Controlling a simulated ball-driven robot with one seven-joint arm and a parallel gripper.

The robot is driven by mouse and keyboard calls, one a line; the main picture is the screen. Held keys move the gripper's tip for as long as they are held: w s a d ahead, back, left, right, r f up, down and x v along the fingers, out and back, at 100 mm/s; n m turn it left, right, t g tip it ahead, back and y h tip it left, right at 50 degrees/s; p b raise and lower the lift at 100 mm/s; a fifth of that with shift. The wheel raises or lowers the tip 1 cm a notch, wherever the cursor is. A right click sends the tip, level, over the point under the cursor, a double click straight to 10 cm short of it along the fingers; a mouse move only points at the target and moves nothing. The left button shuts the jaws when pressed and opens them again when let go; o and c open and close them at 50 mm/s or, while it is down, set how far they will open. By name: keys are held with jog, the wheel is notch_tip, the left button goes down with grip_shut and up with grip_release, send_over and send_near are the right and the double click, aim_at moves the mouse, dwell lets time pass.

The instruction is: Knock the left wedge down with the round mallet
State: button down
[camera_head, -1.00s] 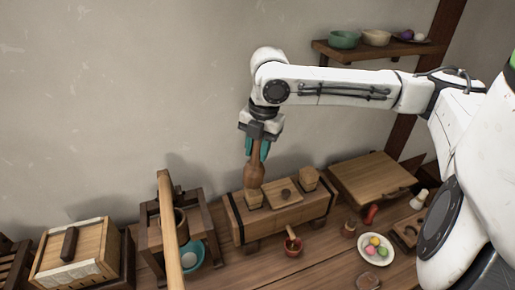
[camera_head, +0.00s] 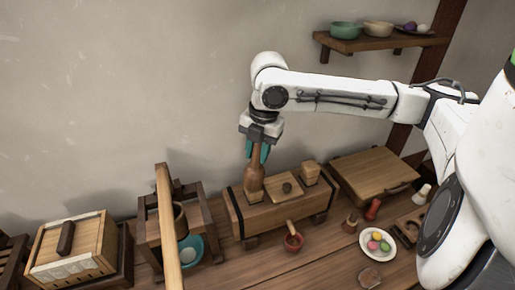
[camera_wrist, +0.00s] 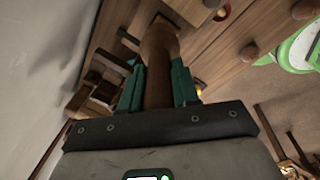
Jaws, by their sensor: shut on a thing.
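My gripper (camera_head: 258,150) is shut on the round mallet (camera_head: 256,174), a brown wooden tool held upright with its head down. The wrist view also shows the mallet (camera_wrist: 158,86) between my teal fingers (camera_wrist: 157,92). The mallet's head is over the left end of a long wooden press box (camera_head: 280,212) with dark bands. The left wedge is beneath the head and mostly hidden; whether they touch I cannot tell. The right wedge (camera_head: 310,173), a pale block, stands up from the box's right end. A flat lid with a dark knob (camera_head: 286,188) lies between them.
A wooden frame with an upright pale beam (camera_head: 169,225) and a blue basin (camera_head: 190,250) stands left of the press box. A shelf (camera_head: 375,43) hangs above.

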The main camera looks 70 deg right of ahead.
jog(key=shift+r, duration=0.15)
notch_tip(320, 180, up, 4)
jog(key=p, duration=0.3)
jog(key=shift+p, duration=0.35)
notch_tip(320, 180, down, 6)
jog(key=b, duration=0.4)
jog(key=shift+r, duration=0.3)
notch_tip(320, 180, up, 5)
jog(key=p, duration=0.4)
